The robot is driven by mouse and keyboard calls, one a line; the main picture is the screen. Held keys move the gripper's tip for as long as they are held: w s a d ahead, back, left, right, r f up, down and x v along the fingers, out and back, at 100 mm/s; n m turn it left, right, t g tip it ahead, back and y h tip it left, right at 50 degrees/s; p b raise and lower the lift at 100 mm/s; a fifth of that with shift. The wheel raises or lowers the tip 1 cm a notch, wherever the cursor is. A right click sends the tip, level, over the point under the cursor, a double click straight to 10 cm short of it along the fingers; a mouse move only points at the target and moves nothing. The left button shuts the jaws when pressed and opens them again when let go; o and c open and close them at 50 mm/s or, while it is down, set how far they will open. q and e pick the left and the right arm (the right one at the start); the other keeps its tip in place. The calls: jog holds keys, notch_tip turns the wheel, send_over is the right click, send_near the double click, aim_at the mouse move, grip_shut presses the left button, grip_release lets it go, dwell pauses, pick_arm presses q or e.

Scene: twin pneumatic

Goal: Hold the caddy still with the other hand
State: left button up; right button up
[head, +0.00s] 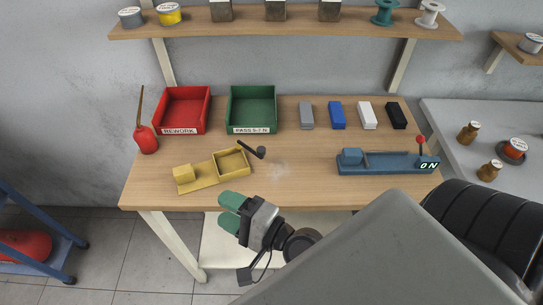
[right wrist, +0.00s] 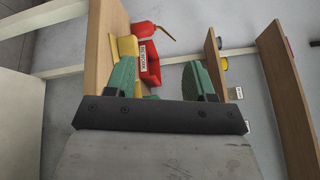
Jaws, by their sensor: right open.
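The yellow caddy (head: 206,184), which I take to be the yellow tray, lies on the front left of the wooden table. It has a block at its left end and an open square box at its right. A dark lever with a round knob (head: 261,152) sits beside the box's right side. My right gripper (head: 231,210) has green fingers and is near the table's front edge, apart from the caddy. In the right wrist view its fingers (right wrist: 160,82) are spread and empty, with part of the yellow caddy (right wrist: 126,48) beyond them. My left gripper is not in view.
A red REWORK bin (head: 181,131) and a green PASS bin (head: 251,129) stand behind the caddy. A red bottle (head: 146,140) is at the left. A blue fixture (head: 385,167) reading ON is at the right. Several small blocks lie behind it. The table's front middle is clear.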

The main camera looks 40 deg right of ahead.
jog(key=w+d+m+t+h, duration=0.25)
jog(key=d+m+h, duration=0.3)
jog(key=m, duration=0.65)
jog(key=m+g+h, duration=0.1)
jog(key=m+h, duration=0.7)
jog(key=m, duration=0.3)
send_near(259, 155)
jog(key=shift+r, duration=0.1)
jog(key=shift+w+m, duration=0.1)
jog(key=shift+m, duration=0.3)
jog(key=p+x, duration=0.3)
jog(key=x, duration=0.6)
jog(key=shift+w, duration=0.1)
jog(key=shift+w+d, duration=0.25)
jog(key=shift+w, duration=0.35)
jog(key=shift+c, duration=0.5)
grip_shut()
